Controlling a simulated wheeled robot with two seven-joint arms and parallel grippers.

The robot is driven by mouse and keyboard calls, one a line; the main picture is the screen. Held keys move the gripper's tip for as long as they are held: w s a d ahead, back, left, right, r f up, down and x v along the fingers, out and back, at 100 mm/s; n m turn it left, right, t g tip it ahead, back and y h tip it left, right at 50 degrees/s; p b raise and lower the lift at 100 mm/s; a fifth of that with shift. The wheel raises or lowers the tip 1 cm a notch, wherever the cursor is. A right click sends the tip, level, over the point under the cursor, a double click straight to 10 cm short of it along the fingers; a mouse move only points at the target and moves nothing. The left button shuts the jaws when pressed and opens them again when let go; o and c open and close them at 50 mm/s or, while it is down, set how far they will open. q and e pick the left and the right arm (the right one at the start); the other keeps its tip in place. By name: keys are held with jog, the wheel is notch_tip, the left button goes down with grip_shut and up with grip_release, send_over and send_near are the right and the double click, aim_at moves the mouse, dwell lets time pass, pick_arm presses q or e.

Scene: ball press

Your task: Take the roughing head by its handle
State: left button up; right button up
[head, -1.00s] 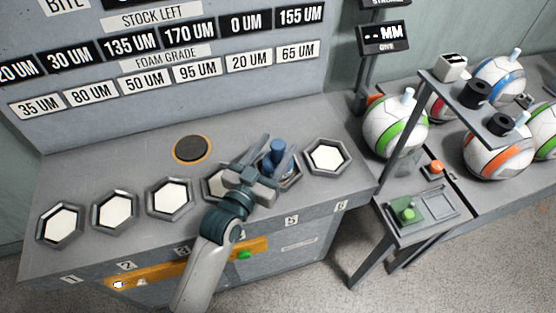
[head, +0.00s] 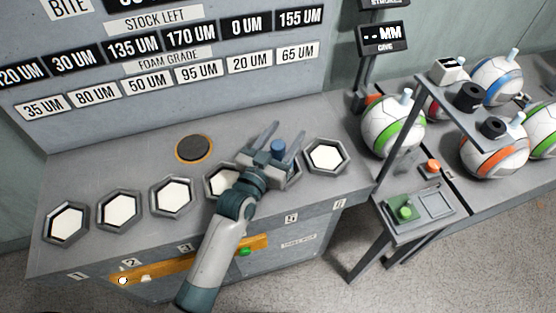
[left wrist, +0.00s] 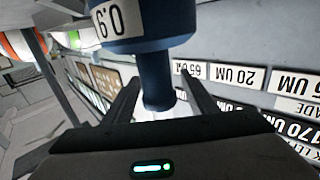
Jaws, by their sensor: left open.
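The roughing head is most likely the blue tool whose handle (head: 278,148) stands up from the hexagonal nest numbered 5 on the grey bench. In the left wrist view the blue tool (left wrist: 155,70) has a wide collar with a white label, partly cut off, and a narrower stem. My left gripper (head: 280,138) is open, with its fingers spread either side of the blue handle. It also shows in the left wrist view (left wrist: 158,95), where the stem stands between the fingers. I cannot tell whether either finger touches it. My right gripper is not in view.
Other hexagonal nests with white pads, such as nest 6 (head: 326,156) and nest 3 (head: 171,196), line the bench. A dark round pad (head: 194,149) lies behind them. A post and shelf (head: 470,108) with several balls stand to the right.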

pick_arm(q)
grip_shut()
dwell(1.1)
dwell(0.3)
jog(key=shift+r, duration=0.1)
